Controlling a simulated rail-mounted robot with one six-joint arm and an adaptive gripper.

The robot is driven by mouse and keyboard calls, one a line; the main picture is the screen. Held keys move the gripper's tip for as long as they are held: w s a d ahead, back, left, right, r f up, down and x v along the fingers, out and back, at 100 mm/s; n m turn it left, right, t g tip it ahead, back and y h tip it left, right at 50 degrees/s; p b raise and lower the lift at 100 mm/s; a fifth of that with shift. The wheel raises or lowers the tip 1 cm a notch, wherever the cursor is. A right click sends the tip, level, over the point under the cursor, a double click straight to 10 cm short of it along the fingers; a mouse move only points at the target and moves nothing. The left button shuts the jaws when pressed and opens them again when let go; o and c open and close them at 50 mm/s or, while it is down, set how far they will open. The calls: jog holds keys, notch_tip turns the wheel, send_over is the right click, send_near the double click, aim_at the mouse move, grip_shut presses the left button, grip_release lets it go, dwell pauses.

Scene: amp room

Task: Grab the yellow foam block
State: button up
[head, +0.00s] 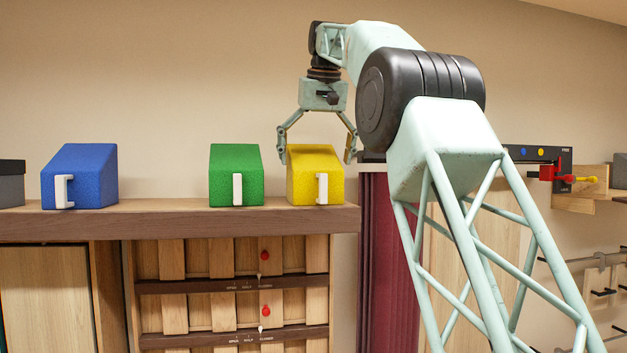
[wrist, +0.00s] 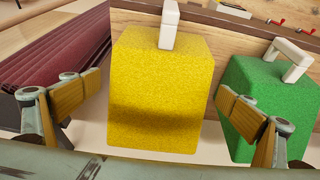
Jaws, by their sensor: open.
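The yellow foam block (head: 308,182) stands on the wooden shelf (head: 170,222), at its right end in the head view. It has a sloped top and a white handle (head: 322,189) on its front. My gripper (head: 319,160) is open above the block, with one finger to each side of its upper part. In the wrist view the yellow block (wrist: 158,95) lies between the two spread fingers of my gripper (wrist: 160,125), and gaps show on both sides. A dark shadow crosses the block. The block's back is hidden in the head view.
A green foam block (head: 237,175) stands left of the yellow one, near my gripper's finger in the wrist view. A blue block (head: 80,177) stands further left, and a dark grey one (head: 11,184) at the edge. A maroon pleated piece (head: 388,265) hangs right of the shelf.

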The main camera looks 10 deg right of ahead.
aim_at(313, 187)
jog(key=shift+x, duration=1.3)
jog(key=shift+x, duration=2.2)
jog(key=shift+w+f, duration=0.25)
jog(key=shift+f, duration=0.15)
jog(key=shift+f, duration=0.25)
jog(key=c, duration=1)
